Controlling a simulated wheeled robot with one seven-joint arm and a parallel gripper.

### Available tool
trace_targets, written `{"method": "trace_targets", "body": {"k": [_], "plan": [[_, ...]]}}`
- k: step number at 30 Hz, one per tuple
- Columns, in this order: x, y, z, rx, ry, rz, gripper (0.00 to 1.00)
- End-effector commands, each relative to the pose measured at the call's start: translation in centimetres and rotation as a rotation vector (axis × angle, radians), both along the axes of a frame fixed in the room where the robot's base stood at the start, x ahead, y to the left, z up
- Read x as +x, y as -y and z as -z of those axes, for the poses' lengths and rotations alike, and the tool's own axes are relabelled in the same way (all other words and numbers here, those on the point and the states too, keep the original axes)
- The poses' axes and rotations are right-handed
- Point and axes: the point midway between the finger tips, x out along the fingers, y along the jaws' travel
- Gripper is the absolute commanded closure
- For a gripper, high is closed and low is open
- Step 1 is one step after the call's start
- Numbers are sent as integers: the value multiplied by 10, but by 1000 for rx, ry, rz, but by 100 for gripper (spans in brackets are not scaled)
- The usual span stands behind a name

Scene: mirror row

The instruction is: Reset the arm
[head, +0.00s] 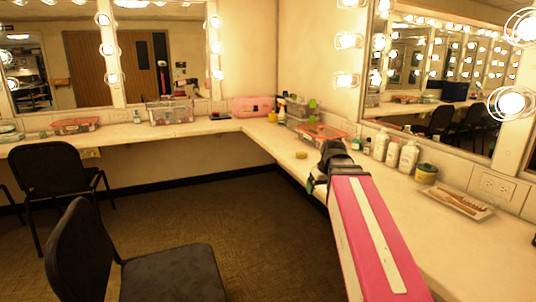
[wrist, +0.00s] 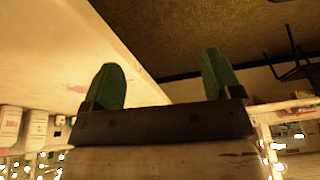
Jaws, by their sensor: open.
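My gripper shows in the wrist view (wrist: 162,82) with its two green fingers spread wide apart and nothing between them. In the head view my pink arm reaches forward from the lower right, and the gripper end (head: 314,185) is by the front edge of the right-hand counter (head: 440,232). The fingers are mostly hidden there behind the dark wrist. In the wrist view the counter's edge runs behind the fingers, with dark floor beyond it.
White bottles (head: 409,157), a yellow-green jar (head: 426,173) and a tray with brushes (head: 459,201) stand along the mirror wall. A yellow sponge-like piece (head: 301,155) lies near the gripper. Black chairs (head: 172,270) stand at left. Open floor (head: 270,240) lies between.

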Motion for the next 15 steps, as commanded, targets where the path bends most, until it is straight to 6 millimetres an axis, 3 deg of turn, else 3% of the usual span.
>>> {"method": "trace_targets", "body": {"k": [15], "plan": [[-30,-4,119,-17,-134,129,16]]}}
